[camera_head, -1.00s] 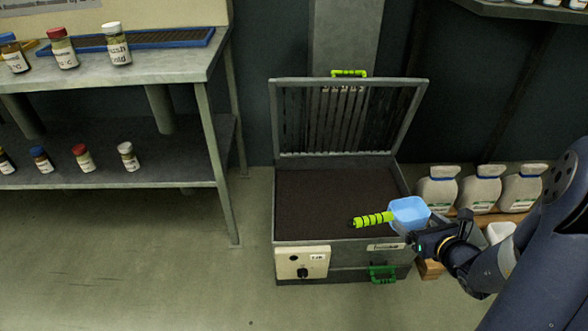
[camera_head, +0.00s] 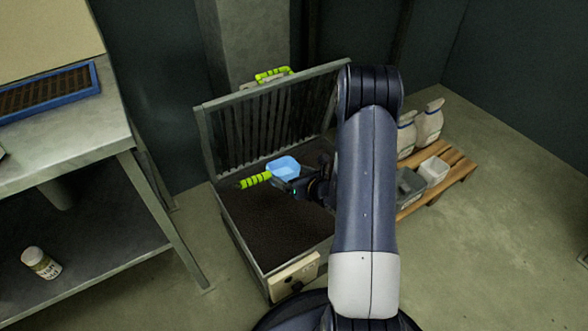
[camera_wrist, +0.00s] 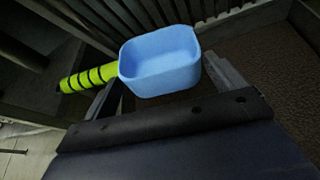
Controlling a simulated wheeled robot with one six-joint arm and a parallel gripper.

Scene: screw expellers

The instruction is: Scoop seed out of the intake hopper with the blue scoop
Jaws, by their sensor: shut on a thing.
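The blue scoop (camera_head: 283,168) has a square light-blue bowl and a lime-green handle with black bands (camera_head: 255,180). It also shows in the wrist view (camera_wrist: 160,62), its bowl between my fingers and its handle pointing left. No seed shows in the bowl. My gripper (camera_head: 299,182) is shut on the scoop and holds it in front of the raised lid, over the rear of the intake hopper (camera_head: 242,246). Dark brown seed (camera_head: 275,230) fills the hopper. My arm hides the hopper's right side. I cannot tell the scoop's exact height above the seed.
The slatted lid (camera_head: 265,125) with its green handle (camera_head: 272,75) stands open at the back. A metal bench (camera_head: 75,150) is on the left. Right floor is clear.

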